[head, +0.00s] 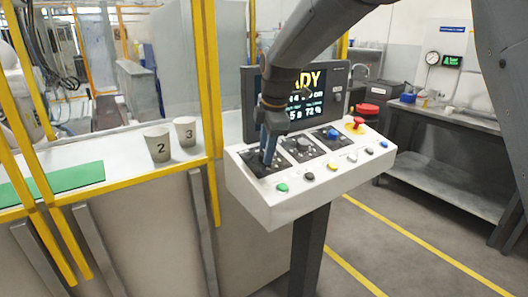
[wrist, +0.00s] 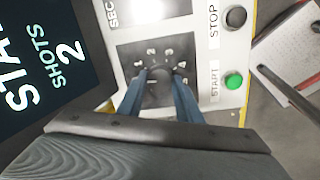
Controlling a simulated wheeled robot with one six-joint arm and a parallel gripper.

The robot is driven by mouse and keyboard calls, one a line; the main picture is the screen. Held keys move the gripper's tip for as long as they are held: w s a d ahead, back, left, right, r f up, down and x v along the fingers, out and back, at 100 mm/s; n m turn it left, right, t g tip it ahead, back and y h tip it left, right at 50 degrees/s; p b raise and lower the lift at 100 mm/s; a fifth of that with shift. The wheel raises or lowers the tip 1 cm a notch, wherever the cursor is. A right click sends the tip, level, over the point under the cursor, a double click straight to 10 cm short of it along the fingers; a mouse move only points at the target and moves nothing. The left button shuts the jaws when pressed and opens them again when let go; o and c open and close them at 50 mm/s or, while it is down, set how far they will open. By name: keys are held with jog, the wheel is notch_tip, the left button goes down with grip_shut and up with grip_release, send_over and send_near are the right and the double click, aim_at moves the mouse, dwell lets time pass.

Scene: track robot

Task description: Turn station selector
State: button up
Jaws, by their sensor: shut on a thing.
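The station selector is a dark round knob (wrist: 160,87) on a black plate (wrist: 131,62) with white numbers around it, in the wrist view. My gripper (wrist: 161,82) has its two blue fingers on either side of the knob, shut on it. In the head view my gripper (head: 268,158) points down onto the leftmost black plate (head: 257,170) of the white control console (head: 270,209). My fingers and wrist hide the knob there. The knob's pointer direction is not clear.
A green START button (wrist: 233,81) and a black STOP button (wrist: 236,17) sit close beside the plate. A display screen (head: 337,75) stands behind the console. A red emergency button (head: 359,121) is at its right. Cups 2 (head: 157,146) and 3 (head: 186,132) stand left.

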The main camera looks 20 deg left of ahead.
aim_at(270, 167)
jog(key=shift+w+r+n, duration=0.15)
jog(key=shift+r+n, duration=0.05)
jog(key=shift+n, duration=0.3)
jog(key=o, duration=1)
jog(key=shift+c, duration=0.2)
jog(key=shift+o, duration=0.4)
jog(key=shift+f, duration=0.1)
jog(key=b+v, duration=0.2)
jog(key=v, duration=0.5)
jog(key=shift+r, duration=0.35)
